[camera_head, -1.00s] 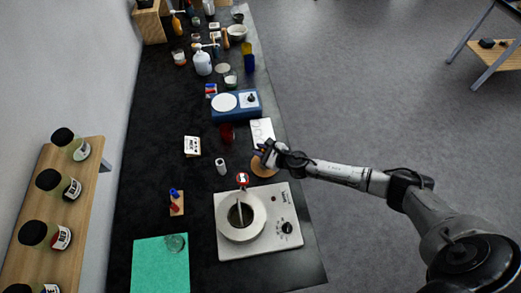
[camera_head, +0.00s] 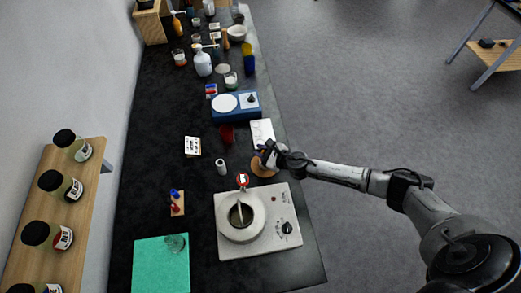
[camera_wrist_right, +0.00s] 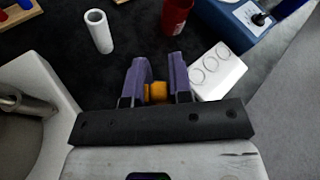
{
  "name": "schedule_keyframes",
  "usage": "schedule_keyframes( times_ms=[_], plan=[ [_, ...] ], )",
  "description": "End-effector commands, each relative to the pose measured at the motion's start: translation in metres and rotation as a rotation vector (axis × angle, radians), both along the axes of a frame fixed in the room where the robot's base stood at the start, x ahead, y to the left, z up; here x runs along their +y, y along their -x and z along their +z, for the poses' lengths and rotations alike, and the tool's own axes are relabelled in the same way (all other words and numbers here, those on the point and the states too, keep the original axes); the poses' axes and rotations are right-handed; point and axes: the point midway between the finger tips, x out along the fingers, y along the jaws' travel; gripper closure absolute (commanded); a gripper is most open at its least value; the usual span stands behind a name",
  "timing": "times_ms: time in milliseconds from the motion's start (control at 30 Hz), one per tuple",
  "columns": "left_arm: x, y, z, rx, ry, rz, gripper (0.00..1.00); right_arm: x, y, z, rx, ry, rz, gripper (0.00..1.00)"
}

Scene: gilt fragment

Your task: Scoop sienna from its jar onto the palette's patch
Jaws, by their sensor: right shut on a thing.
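My right gripper (camera_head: 264,154) is at the bench's right edge, above a round tan disc (camera_head: 263,169). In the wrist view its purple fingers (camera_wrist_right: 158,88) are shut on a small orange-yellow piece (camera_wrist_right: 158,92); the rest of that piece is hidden. The white palette (camera_head: 262,130) with circular patches lies just beyond the gripper. My left gripper is out of view.
A hotplate (camera_head: 284,204) with a round white pot (camera_head: 241,232) and a rod in it stands near the gripper. A white cylinder (camera_head: 221,168) and a blue device (camera_head: 236,113) are close by. Labelled jars line a wooden shelf (camera_head: 32,200) at left.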

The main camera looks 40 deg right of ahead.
Motion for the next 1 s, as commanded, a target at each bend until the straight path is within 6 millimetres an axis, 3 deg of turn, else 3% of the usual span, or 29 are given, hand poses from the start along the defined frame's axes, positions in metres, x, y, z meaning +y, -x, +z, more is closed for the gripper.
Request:
schedule_keyframes(
  times_ms=[700, 1000],
  plan=[
    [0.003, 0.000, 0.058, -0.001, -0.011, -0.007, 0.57, 0.000, -0.001, 0.060, -0.004, 0.001, 0.000, 1.00],
    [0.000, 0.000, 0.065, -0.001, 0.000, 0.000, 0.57, 0.000, -0.001, 0.066, -0.004, 0.001, 0.000, 1.00]
  ],
)
